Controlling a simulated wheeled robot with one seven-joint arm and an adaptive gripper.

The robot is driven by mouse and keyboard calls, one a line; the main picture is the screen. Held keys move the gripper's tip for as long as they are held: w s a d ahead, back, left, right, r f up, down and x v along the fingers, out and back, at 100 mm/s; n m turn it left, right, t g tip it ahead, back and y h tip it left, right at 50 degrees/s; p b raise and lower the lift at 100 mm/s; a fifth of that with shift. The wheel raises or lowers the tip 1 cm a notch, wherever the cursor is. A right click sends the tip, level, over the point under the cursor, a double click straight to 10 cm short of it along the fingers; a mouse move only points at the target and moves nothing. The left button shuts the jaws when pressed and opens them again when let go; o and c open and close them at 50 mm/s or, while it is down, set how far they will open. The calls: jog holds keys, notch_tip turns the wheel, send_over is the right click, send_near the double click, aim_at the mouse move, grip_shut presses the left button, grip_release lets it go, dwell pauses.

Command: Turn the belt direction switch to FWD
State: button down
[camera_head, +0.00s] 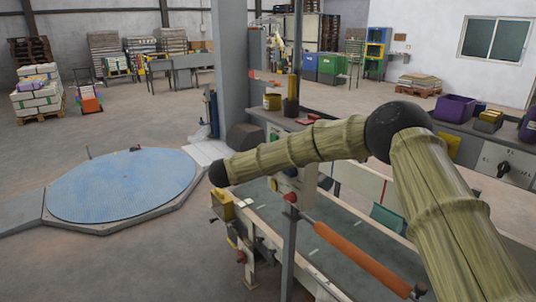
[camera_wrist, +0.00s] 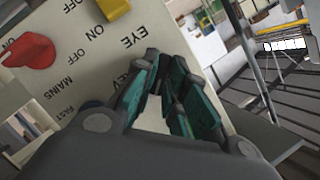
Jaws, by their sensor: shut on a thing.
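In the wrist view a pale control panel (camera_wrist: 95,60) fills the upper left, with printed words including EYE, ON, OFF, MAINS and FAST. The ending "EV" shows beside my finger, likely part of REV. My gripper (camera_wrist: 164,82) has teal-padded fingers close to the panel beside this lettering. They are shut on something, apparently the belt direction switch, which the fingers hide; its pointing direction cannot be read. A red knob (camera_wrist: 30,50) and a yellow knob (camera_wrist: 114,8) sit on the panel, clear of the fingers. In the head view my arm covers the gripper and much of the panel.
In the head view a conveyor belt (camera_head: 345,250) runs below my arm, with an orange roller (camera_head: 362,258) along it. A grey post (camera_head: 290,245) stands in front. A blue round platform (camera_head: 122,186) lies at left. A bench with purple bins (camera_head: 455,108) is at right.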

jog(key=shift+w+a+r+n+g+h+p, duration=0.15)
jog(key=shift+n+g+h+p, duration=0.35)
jog(key=shift+n+g+p, duration=1)
jog(key=shift+w+a+r+n+g+h+p, duration=0.1)
jog(key=shift+n+g+h+p, duration=0.4)
jog(key=shift+n+p, duration=1.9)
jog(key=shift+d+m+p, duration=0.1)
jog(key=shift+m+p, duration=0.3)
jog(key=shift+p, duration=0.05)
jog(key=c, duration=1.5)
grip_release()
jog(key=shift+f, duration=0.1)
jog(key=shift+o, duration=0.2)
jog(key=v, duration=1.2)
